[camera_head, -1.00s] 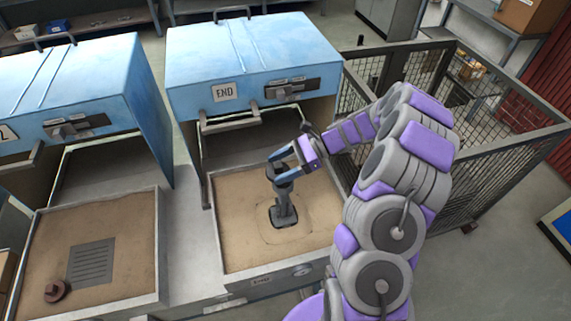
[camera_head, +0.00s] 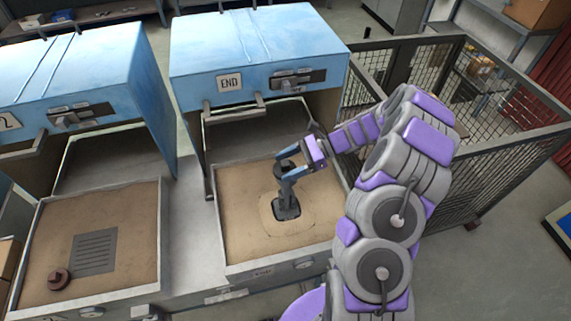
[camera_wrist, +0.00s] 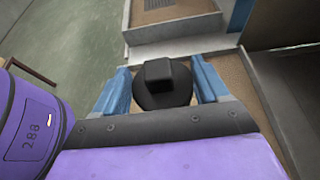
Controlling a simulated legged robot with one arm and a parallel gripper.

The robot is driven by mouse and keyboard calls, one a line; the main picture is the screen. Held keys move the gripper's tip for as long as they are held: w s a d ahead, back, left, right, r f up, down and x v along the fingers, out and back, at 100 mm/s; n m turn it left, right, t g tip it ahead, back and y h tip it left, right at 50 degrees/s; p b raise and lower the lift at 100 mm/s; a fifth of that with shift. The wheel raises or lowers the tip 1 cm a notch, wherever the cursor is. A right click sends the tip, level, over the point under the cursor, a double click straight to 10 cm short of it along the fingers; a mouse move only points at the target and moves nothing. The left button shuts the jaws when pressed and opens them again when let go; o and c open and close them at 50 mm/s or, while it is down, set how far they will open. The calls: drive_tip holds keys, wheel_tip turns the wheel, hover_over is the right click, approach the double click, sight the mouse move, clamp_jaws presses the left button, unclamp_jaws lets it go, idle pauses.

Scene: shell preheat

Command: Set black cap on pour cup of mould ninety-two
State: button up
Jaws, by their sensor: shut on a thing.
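My gripper (camera_head: 289,169) is shut on the black cap (camera_wrist: 164,84), a round dark piece with a square knob, held between the blue fingers in the wrist view. In the head view the gripper is over the right sand tray (camera_head: 235,185), in front of the furnace marked END. Below it a dark grey upright piece (camera_head: 287,210), perhaps the mould's pour cup, stands in the sand inside a marked outline. The fingers partly cover its top. I cannot tell whether the cap touches it. I can read no ninety-two.
The END furnace (camera_head: 255,50) stands behind the tray. The left furnace (camera_head: 70,80) has a sand tray (camera_head: 150,220) with a grate (camera_head: 95,251) and a small brown round piece (camera_head: 60,279). A mesh fence (camera_head: 490,130) stands to the right.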

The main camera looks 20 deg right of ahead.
drive_tip(key=shift+d+p, duration=0.5)
drive_tip(key=shift+d, duration=0.05)
drive_tip(key=shift+d, duration=0.5)
drive_tip(key=o, duration=0.9)
drive_tip(key=shift+d, duration=0.15)
drive_tip(key=shift+o, duration=0.8)
drive_tip(key=shift+a, duration=0.5)
drive_tip(key=p+v, duration=0.3)
drive_tip(key=v, duration=1.4)
drive_tip(key=shift+d, duration=0.35)
drive_tip(key=shift+a, duration=0.1)
